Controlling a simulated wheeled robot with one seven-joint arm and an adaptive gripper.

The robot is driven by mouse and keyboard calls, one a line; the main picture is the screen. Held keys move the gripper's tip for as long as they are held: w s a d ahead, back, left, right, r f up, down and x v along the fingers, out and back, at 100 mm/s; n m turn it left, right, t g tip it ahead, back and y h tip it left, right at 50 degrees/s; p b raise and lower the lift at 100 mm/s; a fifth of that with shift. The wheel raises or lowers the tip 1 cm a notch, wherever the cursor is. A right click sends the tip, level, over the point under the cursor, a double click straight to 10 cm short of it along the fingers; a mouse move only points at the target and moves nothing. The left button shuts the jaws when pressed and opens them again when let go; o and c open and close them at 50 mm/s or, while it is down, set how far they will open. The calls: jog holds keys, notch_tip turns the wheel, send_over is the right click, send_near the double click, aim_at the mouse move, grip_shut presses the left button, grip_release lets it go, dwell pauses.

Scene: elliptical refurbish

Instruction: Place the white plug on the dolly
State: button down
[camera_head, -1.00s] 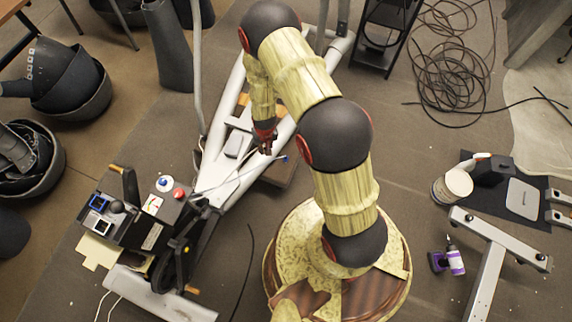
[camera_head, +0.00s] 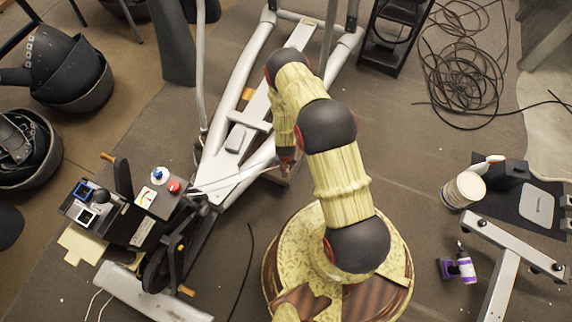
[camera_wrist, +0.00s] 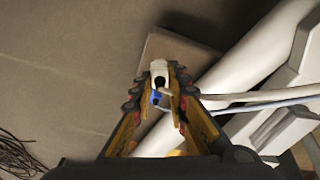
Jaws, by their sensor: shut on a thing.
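My gripper (camera_wrist: 158,88) is shut on the white plug (camera_wrist: 160,69) in the wrist view, with the plug's end sticking out past the fingertips. A blue piece (camera_wrist: 156,97) shows between the fingers just behind it. The dolly, a flat brown board (camera_wrist: 168,48), lies beyond the plug and partly under the white machine frame. The plug overlaps the board in this view; I cannot tell whether they touch. In the head view my gripper (camera_head: 286,158) is by the frame's right side, over the dolly (camera_head: 283,174), and the arm hides the plug.
The white elliptical frame (camera_head: 231,160) runs along the gripper's left. White and light-blue cables (camera_wrist: 262,98) trail from the gripper to the right in the wrist view. Black coiled cable (camera_head: 465,60) lies at upper right. Bare floor (camera_head: 400,150) is open right of the arm.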

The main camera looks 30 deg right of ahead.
jog(key=w+d+f+b, duration=0.1)
jog(key=w+f, duration=0.1)
jog(key=w+f+b, duration=0.1)
jog(key=w+f, duration=0.1)
jog(key=w+d+f+b, duration=0.1)
jog(key=w+f, duration=0.1)
jog(key=f, duration=0.1)
jog(key=shift+d, duration=0.35)
notch_tip(320, 180, down, 3)
jog(key=shift+r+b, duration=0.15)
jog(key=shift+b, duration=0.6)
jog(key=shift+r, duration=0.1)
jog(key=shift+s, duration=0.1)
jog(key=c, duration=1.7)
grip_release()
jog(key=shift+c, duration=0.2)
